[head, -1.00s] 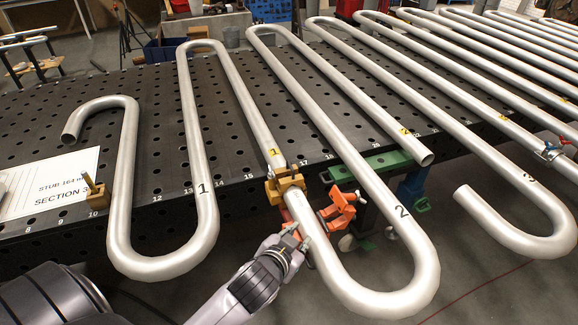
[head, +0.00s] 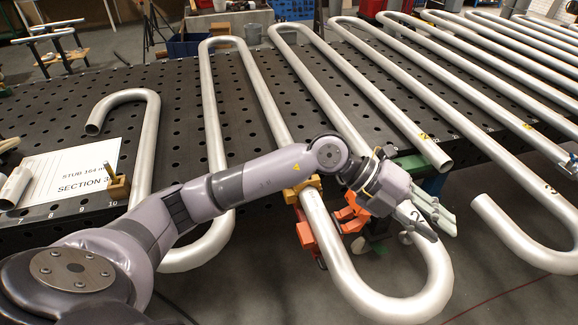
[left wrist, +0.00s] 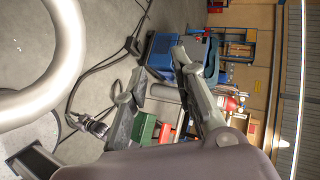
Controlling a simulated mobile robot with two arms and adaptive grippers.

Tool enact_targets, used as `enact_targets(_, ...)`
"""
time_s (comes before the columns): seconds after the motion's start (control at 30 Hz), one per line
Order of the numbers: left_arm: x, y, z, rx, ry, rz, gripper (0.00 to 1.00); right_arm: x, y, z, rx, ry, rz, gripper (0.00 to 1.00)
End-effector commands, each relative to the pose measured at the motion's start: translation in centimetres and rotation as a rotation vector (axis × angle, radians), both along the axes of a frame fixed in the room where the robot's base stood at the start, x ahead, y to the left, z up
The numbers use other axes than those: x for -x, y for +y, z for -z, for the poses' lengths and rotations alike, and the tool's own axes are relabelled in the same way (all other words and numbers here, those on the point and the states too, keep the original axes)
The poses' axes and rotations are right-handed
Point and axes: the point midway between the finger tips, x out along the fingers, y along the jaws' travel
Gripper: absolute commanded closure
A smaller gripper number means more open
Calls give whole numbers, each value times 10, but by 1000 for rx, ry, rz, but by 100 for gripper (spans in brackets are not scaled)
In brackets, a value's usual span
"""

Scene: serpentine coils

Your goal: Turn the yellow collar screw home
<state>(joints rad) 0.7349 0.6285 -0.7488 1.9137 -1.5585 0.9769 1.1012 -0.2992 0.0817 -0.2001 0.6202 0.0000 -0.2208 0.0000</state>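The yellow collar (head: 303,190) sits around the silver coil tube (head: 318,225) near the bench edge in the head view. My left forearm crosses in front of it and hides part of it; I cannot make out its screw. My left gripper (head: 436,222) is to the right of the collar, above the coil's lower bend, clear of the collar. Its fingers are apart and empty; the left wrist view shows a gap between the fingers (left wrist: 165,95). The collar does not show in the left wrist view. My right gripper is not in view.
Orange clamps (head: 305,235) hang just below the collar, close to my left wrist. The perforated dark bench (head: 180,130) carries several serpentine coils. A white section sign (head: 70,170) lies at the left. Open floor (head: 500,290) lies at the lower right.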

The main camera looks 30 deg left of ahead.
Motion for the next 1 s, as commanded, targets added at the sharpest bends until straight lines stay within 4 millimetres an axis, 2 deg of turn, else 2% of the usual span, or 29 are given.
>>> enact_targets(0.03, -15, 27, 14, -173, -5, -22, 75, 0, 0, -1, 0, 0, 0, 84)
enact_targets(0.07, -23, 46, 23, -275, 2, -45, 75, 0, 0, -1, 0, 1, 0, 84)
enact_targets(0.1, -34, 73, 32, -410, 14, -85, 75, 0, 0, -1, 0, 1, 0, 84)
enact_targets(0.17, -50, 120, 39, -604, 37, -169, 75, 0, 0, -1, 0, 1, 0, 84)
enact_targets(0.2, -59, 153, 38, -723, 55, -239, 75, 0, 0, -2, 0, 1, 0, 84)
enact_targets(0.3, -73, 228, 24, -960, 104, -423, 75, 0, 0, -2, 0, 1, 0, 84)
enact_targets(0.4, -77, 283, 4, -1117, 149, -585, 75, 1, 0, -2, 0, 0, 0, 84)
enact_targets(0.43, -76, 294, -1, -1150, 160, -623, 75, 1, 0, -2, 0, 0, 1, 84)
enact_targets(0.53, -74, 319, -13, -1216, 185, -708, 75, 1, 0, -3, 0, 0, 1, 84)
enact_targets(0.67, -74, 329, -12, -1239, 198, -736, 75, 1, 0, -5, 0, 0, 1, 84)
enact_targets(0.77, -77, 332, -1, -1240, 199, -734, 75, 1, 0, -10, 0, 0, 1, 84)
enact_targets(1.0, -89, 347, 45, -1239, 201, -729, 75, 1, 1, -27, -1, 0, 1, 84)
